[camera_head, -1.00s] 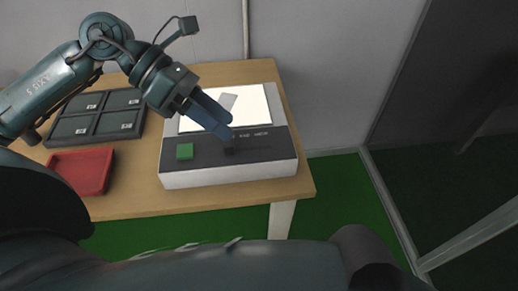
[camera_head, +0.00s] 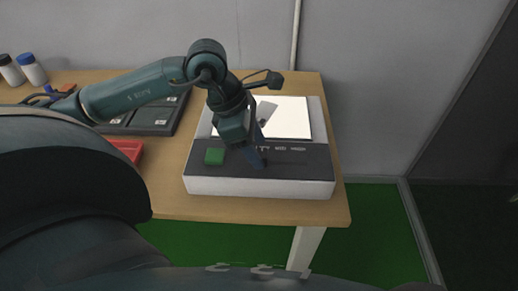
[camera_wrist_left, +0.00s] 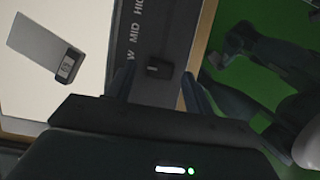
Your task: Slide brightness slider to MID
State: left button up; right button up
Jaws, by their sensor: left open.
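The lightbox device (camera_head: 260,187) sits on the table, with a dark control panel, a green button (camera_head: 214,157) and a lit white top. The labels MID and HIGH show on the panel, and the LOW label is partly hidden. The small black brightness slider knob (camera_wrist_left: 158,68) shows in the wrist view, beside the LOW label.
A grey card with a small label (camera_wrist_left: 45,48) lies on the white top. A dark compartment tray (camera_head: 150,121) and a red tray (camera_head: 128,149) are left of the device. Two bottles (camera_head: 32,69) stand at the far left. The wall is close behind the table.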

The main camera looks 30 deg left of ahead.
pick_arm(q)
jog(key=shift+x, duration=0.8)
jog(key=shift+c, duration=0.3)
grip_shut()
